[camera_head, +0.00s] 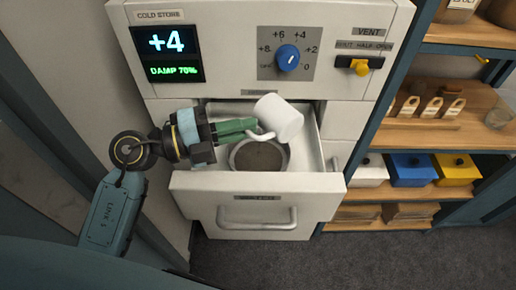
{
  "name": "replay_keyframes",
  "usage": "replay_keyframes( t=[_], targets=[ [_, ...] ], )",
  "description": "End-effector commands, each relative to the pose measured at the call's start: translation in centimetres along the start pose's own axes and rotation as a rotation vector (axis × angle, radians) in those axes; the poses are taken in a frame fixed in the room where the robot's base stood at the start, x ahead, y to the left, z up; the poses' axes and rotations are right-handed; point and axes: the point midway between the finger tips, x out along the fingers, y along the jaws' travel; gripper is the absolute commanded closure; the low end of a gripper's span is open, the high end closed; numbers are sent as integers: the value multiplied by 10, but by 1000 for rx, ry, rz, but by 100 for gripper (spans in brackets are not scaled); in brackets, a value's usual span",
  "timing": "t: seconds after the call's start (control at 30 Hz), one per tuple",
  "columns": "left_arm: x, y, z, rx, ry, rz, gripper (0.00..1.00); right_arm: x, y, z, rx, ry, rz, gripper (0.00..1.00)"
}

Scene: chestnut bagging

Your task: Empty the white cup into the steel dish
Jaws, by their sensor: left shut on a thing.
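The white cup (277,118) is tilted in the air above the open drawer, its handle toward the left. My left gripper (258,130) has green fingers and is shut on the cup at its handle. The round steel dish (286,165) sits inside the drawer, just below the cup. A brown-grey surface fills the view inside its rim; I cannot tell what it is made of. The inside of the cup is hidden from this side. My right gripper is not in view.
The open white drawer (290,185) juts from the cabinet (225,20), which carries a blue knob (288,57) and a yellow vent lever (360,67).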

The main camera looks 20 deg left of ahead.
Motion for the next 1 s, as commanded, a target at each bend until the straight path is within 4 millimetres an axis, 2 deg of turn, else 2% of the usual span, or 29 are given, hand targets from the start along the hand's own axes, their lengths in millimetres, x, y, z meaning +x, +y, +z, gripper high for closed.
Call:
replay_keyframes(
  t=[0.53,0.83,0.9,1.0],
  targets=[
    [1,-2,1,-65,5,-29,100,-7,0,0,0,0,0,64],
    [2,-3,3,-167,12,-72,100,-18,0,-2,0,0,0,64],
    [1,-1,2,-122,10,-58,100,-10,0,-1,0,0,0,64],
    [0,6,-2,64,-3,18,100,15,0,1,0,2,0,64]
  ],
)
